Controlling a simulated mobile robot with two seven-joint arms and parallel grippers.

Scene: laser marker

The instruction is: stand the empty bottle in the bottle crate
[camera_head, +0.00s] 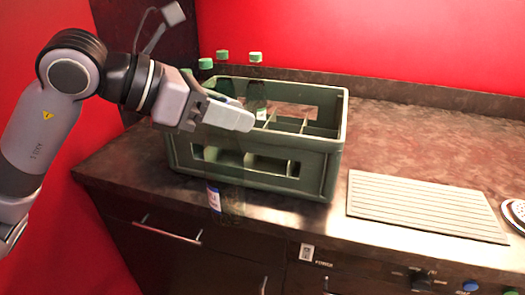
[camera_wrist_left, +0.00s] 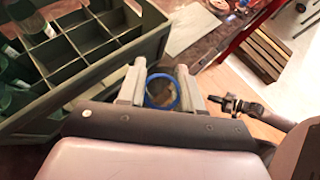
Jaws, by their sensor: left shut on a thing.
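The empty bottle (camera_head: 228,185) is see-through, with a blue, white and red label, and hangs roughly upright in the head view. It shows in front of the near wall of the green bottle crate (camera_head: 318,172), its lower end overlapping the counter's front edge. My left gripper (camera_head: 240,118) is shut on its upper part. In the left wrist view a blue ring, seemingly the bottle's open top (camera_wrist_left: 161,91), lies between the fingers (camera_wrist_left: 158,84). The crate (camera_wrist_left: 100,72) stands to the left there, with several empty compartments. My right gripper is not in view.
Several green-capped bottles (camera_head: 255,58) stand at the crate's left and back compartments. A ribbed drain board (camera_head: 425,205) lies right of the crate. The counter (camera_head: 400,125) behind the board is clear. A red wall stands behind.

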